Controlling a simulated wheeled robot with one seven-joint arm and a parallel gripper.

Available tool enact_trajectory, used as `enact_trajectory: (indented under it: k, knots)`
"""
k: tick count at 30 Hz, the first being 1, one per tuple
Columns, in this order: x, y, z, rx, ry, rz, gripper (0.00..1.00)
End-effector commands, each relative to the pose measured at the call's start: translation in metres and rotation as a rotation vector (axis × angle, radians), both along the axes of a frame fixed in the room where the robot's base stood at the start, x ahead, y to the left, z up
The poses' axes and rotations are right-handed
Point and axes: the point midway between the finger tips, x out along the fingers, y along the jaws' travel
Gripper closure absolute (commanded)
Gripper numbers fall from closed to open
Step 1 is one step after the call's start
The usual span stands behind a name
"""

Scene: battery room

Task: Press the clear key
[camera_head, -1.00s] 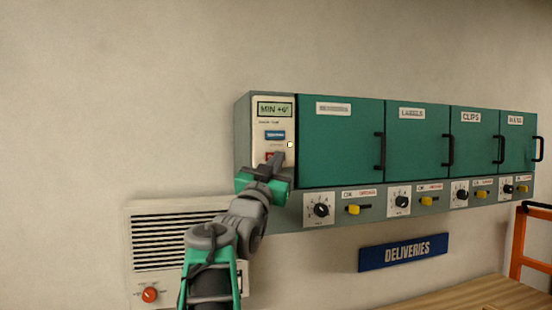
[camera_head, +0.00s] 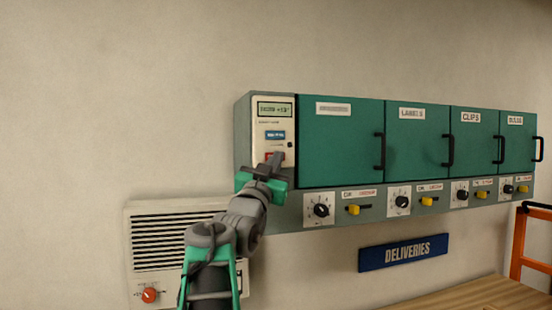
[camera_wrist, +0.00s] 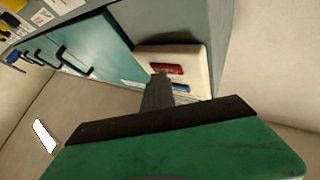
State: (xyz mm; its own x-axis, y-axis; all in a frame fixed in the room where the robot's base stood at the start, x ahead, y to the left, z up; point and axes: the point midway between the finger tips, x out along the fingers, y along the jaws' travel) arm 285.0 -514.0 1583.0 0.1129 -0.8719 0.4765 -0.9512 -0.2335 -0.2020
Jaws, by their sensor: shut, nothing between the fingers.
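A cream control panel (camera_head: 262,128) is on the left end of the cabinet. It carries a display (camera_head: 275,109) with blurred text, a blue key (camera_head: 275,135), a small dark lamp (camera_head: 290,145) and a red key (camera_head: 268,156). I cannot read either key's label, so I cannot tell which is the clear key. My gripper (camera_head: 276,158) is shut and empty, its tips in front of the red key and partly hiding it. In the wrist view the tips (camera_wrist: 158,76) are beside the red key (camera_wrist: 166,69), with the blue key (camera_wrist: 181,88) partly behind the fingers. Contact cannot be told.
Green cabinet doors (camera_head: 340,145) with black handles run to the right. Below them is a strip of dials (camera_head: 321,209) and yellow switches (camera_head: 353,209). A vent box (camera_head: 135,255) is on the wall at lower left, and a blue DELIVERIES sign (camera_head: 404,252) is below the cabinet.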

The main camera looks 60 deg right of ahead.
Motion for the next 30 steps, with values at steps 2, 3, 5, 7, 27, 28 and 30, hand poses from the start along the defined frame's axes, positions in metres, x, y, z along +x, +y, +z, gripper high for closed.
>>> enact_trajectory:
  k: [2, 3, 5, 7, 27, 28, 30]
  knots:
    - [-0.002, 0.002, -0.003, 0.0, 0.0, 0.0, 1.0]
    - [-0.004, 0.004, -0.003, -0.001, -0.001, 0.0, 1.0]
    - [-0.006, 0.006, -0.004, 0.0, -0.001, 0.0, 1.0]
    - [-0.009, 0.008, -0.004, 0.0, -0.001, 0.0, 1.0]
    - [-0.031, 0.031, -0.005, -0.001, -0.001, 0.0, 1.0]
    - [-0.033, 0.033, -0.004, -0.002, -0.001, 0.0, 1.0]
    - [-0.038, 0.038, -0.005, -0.001, -0.001, -0.001, 1.0]
